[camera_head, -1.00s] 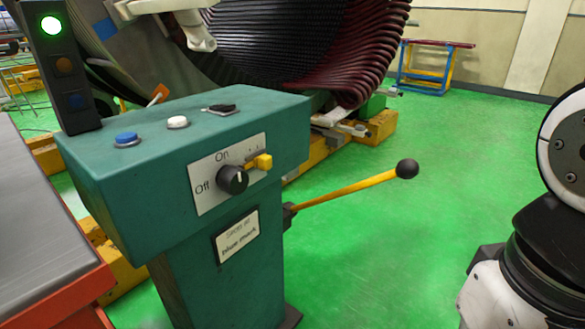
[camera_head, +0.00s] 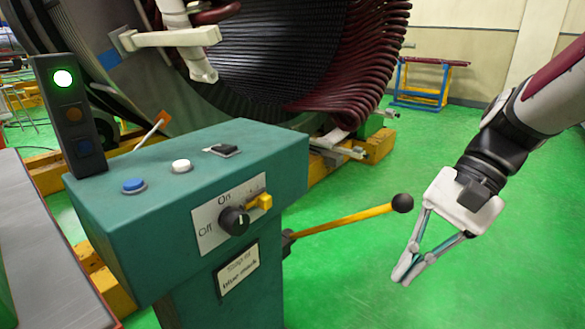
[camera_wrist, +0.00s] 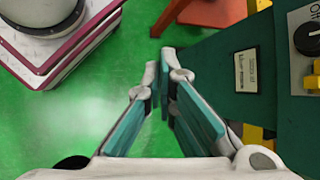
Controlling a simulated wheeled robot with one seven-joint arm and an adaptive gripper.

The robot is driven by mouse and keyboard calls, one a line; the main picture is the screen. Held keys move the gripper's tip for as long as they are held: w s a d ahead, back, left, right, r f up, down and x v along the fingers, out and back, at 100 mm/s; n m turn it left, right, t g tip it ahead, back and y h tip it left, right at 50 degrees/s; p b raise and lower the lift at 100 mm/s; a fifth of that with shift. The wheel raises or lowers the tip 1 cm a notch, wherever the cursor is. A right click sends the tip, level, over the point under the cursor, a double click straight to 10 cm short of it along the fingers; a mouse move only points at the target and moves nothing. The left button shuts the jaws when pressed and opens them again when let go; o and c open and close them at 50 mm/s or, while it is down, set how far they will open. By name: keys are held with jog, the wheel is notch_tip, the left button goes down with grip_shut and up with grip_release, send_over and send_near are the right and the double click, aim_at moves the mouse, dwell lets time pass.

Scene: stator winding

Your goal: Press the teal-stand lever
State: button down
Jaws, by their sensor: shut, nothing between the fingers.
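The teal stand (camera_head: 150,210) fills the left and middle of the head view. Its lever is a yellow rod (camera_head: 345,219) with a black ball knob (camera_head: 402,203), sticking out to the right from the stand's post and tilted slightly up. My gripper (camera_head: 403,277) is shut and empty. It hangs to the right of the lever, with its tips lower in the picture than the knob and apart from it. In the wrist view my gripper (camera_wrist: 158,60) points toward the floor beside the teal stand (camera_wrist: 215,75). A black round shape at the lower left edge there is unclear.
The stand carries a blue button (camera_head: 134,185), a white button (camera_head: 181,166), a black rotary knob (camera_head: 234,220) and a yellow switch (camera_head: 262,201). A signal box with a lit green lamp (camera_head: 63,78) stands on it. Open green floor (camera_head: 500,290) lies right.

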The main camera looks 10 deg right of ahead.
jog(key=w+d+m+t+y+p, duration=0.2)
jog(key=w+d+m+y, duration=0.2)
jog(key=w+d, duration=0.25)
jog(key=w+d+f+m+t+p, duration=0.1)
jog(key=w+d+f+m+t, duration=0.1)
jog(key=d, duration=0.5)
jog(key=w+d+f+m+t+y+p, duration=0.1)
jog(key=w+d+f+m+t+p, duration=0.1)
jog(key=d+f+m+t, duration=0.2)
jog(key=w+d+f+m+t+y+p, duration=0.1)
jog(key=d+f+m+t, duration=0.3)
jog(key=d, duration=0.6)
jog(key=shift+w+f+m+p, duration=0.35)
jog(key=shift+w+f+m, duration=0.35)
jog(key=shift+f+m, duration=0.15)
jog(key=w+a+r+b, duration=0.1)
jog(key=w+a+b, duration=0.3)
jog(key=w+a, duration=0.3)
jog(key=shift+w+a+r, duration=0.2)
jog(key=shift+w+a, duration=0.1)
jog(key=shift+a, duration=1.6)
